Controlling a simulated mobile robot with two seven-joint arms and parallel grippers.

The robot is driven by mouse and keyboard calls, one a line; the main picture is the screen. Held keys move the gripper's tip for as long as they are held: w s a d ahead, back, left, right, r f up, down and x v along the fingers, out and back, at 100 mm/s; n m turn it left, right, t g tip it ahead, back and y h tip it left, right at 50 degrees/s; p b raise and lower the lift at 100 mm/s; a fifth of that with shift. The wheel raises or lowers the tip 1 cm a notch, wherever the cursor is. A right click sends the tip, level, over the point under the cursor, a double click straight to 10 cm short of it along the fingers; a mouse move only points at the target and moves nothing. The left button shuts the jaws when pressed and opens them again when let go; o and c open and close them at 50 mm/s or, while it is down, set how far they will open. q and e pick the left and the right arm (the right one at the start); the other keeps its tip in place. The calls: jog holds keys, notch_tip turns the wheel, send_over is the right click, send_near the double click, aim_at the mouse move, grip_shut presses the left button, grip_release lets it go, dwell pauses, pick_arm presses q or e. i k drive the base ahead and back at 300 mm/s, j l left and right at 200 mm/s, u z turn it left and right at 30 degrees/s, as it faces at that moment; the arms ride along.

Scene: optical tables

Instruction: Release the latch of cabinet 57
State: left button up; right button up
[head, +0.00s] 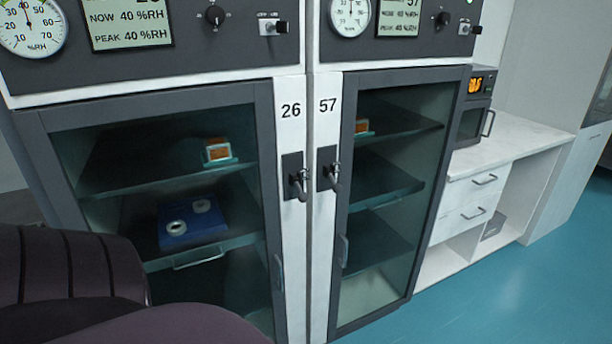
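Cabinet 57 (327,230) stands right of centre, its number on a white post. Its dark-framed glass door (462,110) looks closed. The latch of cabinet 57 (334,178) is a grey lever on a dark plate, beside the door's left edge, with its lever hanging downward. A similar latch (299,185) belongs to cabinet 26 (289,240), just left of it. A door handle (343,251) sits lower on the cabinet 57 door. Neither gripper is in view; nothing touches the latch.
Dark rounded parts, apparently my own arm, fill the lower left. A white counter (515,150) with drawers and a small oven-like device (470,122) stand to the right. Blue floor (500,290) is clear at the lower right. Control panels with gauges run above both doors.

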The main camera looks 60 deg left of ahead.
aim_at(337, 189)
jog(key=u, duration=1.35)
